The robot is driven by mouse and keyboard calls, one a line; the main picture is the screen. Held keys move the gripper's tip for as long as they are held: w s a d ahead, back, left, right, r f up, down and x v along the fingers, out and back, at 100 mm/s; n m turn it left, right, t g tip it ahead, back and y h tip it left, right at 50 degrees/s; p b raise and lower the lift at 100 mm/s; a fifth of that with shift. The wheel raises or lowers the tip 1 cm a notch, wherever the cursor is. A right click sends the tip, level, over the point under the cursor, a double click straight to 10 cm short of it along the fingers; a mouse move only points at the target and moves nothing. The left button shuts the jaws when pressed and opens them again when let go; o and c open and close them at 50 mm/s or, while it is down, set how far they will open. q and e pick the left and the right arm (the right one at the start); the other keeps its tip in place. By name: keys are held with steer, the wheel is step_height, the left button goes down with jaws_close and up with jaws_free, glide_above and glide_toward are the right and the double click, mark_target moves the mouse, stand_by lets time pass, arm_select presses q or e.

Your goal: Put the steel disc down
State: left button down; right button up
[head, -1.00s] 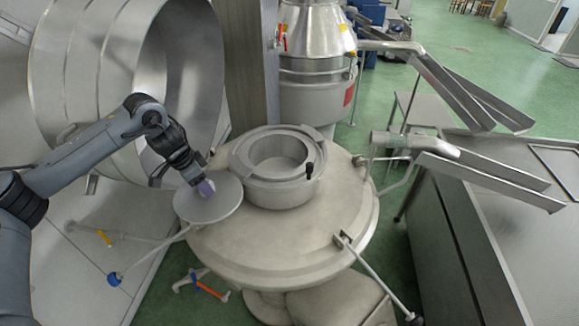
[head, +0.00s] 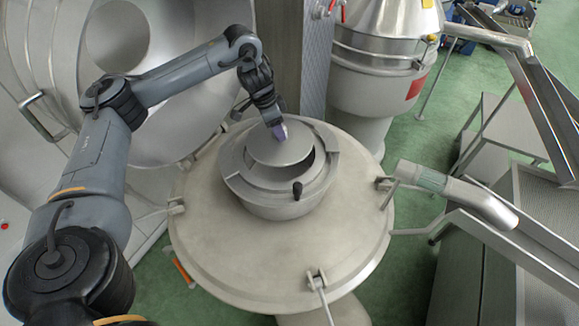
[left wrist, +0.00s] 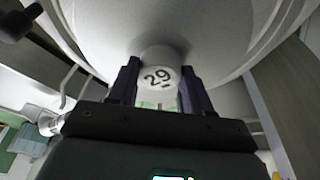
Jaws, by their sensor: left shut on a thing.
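The steel disc (head: 284,152) is a flat round plate over the mouth of the raised round collar (head: 275,205) on the big vessel lid. It covers most of the mouth; a dark crescent of opening shows at its front and right. I cannot tell whether it touches the rim. My left gripper (head: 278,131) comes down from above and is shut on the disc's knob. In the left wrist view the fingers flank a pale knob (left wrist: 160,78) marked "29", with the disc's underside or face (left wrist: 165,25) beyond it. My right gripper is not in view.
The wide vessel lid (head: 225,245) around the collar is bare, with clamps on its edge. A small black knob (head: 297,188) stands on the collar's front right. A grey post (head: 303,60) rises behind. Metal chutes (head: 520,240) lie to the right.

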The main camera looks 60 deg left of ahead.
arm_select(q)
step_height(320, 180, down, 17)
steer(key=b, duration=0.9)
steer(key=shift+f, duration=0.25)
steer(key=shift+c, duration=2.4)
jaws_free()
steer(key=shift+f, duration=0.15)
